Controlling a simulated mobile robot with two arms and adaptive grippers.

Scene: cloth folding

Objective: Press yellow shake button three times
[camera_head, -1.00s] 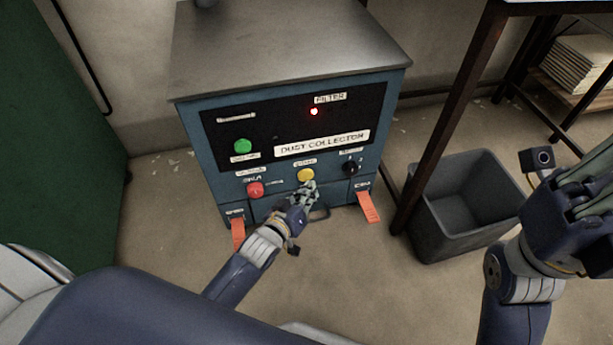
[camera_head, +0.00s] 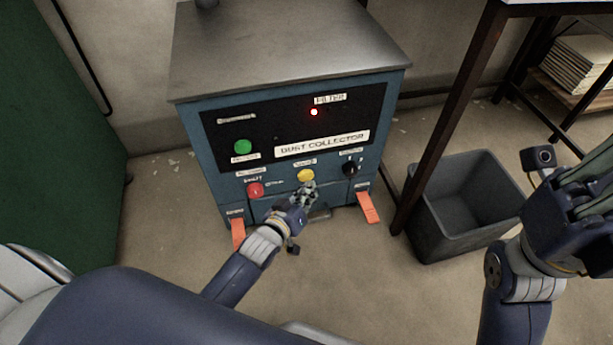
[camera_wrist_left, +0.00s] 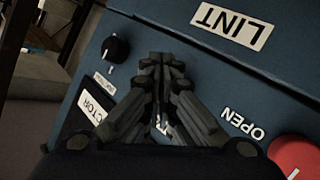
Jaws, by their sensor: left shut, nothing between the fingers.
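The dust collector (camera_head: 218,190) is a blue box with a grey top and a dark panel. Its yellow button (camera_head: 306,175) sits on the lower front. My left gripper (camera_head: 309,189) is shut and empty, with its fingertips just below the yellow button; I cannot tell whether they touch it. In the left wrist view the shut fingers (camera_wrist_left: 160,62) cover the panel ahead, and the yellow button is hidden. My right gripper (camera_head: 590,185) is at the right edge, partly cut off, and its fingers do not show clearly.
A green button (camera_head: 243,147), a red button (camera_head: 256,190) and a black knob (camera_head: 351,168) are near the yellow button. A red lamp (camera_head: 314,112) glows. Orange latches (camera_head: 368,207) hang at the lower corners. A grey bin (camera_head: 440,222) stands right, beside a table leg.

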